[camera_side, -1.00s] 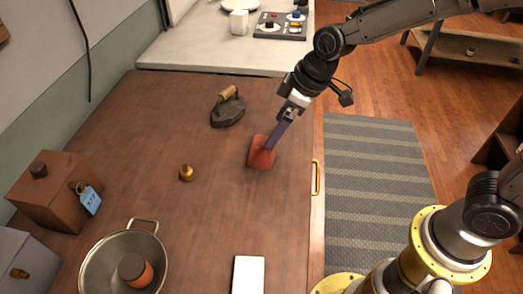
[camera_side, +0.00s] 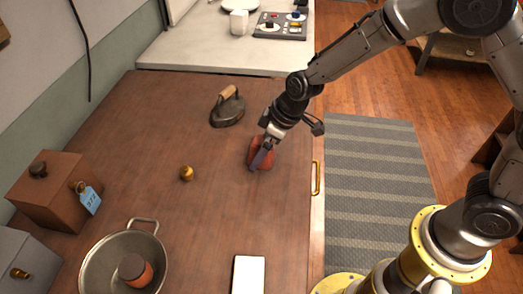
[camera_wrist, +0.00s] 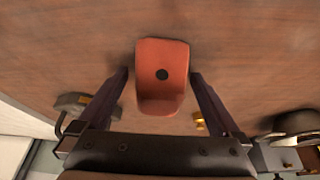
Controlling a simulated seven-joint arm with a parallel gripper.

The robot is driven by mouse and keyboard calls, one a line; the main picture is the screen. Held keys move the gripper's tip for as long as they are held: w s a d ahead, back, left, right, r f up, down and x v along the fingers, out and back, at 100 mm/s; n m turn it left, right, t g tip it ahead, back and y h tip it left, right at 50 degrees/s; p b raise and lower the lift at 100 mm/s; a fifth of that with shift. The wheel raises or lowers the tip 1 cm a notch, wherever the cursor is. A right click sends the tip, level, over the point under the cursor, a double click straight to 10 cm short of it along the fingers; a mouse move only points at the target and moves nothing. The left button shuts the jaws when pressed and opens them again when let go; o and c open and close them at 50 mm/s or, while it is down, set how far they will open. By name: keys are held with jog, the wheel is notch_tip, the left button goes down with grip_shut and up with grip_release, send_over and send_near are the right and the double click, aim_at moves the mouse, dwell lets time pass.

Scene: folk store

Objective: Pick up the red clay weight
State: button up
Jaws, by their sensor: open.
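The red clay weight (camera_side: 254,150) stands on the brown wooden table near its right edge in the side view. It is a reddish block with a dark round spot on its face, seen in the wrist view (camera_wrist: 162,98). My gripper (camera_side: 259,160) is down at the weight and partly covers it in the side view. In the wrist view the two fingers (camera_wrist: 160,84) are open, one on each side of the weight, with a gap on both sides.
A flat iron (camera_side: 228,108) stands behind the weight, and a small brass weight (camera_side: 187,173) lies to its left. A metal pan (camera_side: 92,262) holding a dark and orange object stands at the front left. A brown box (camera_side: 52,205) with a blue tag and a white block (camera_side: 248,274) are also on the table.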

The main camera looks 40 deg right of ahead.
jog(key=c, duration=1.6)
jog(key=shift+r, duration=0.1)
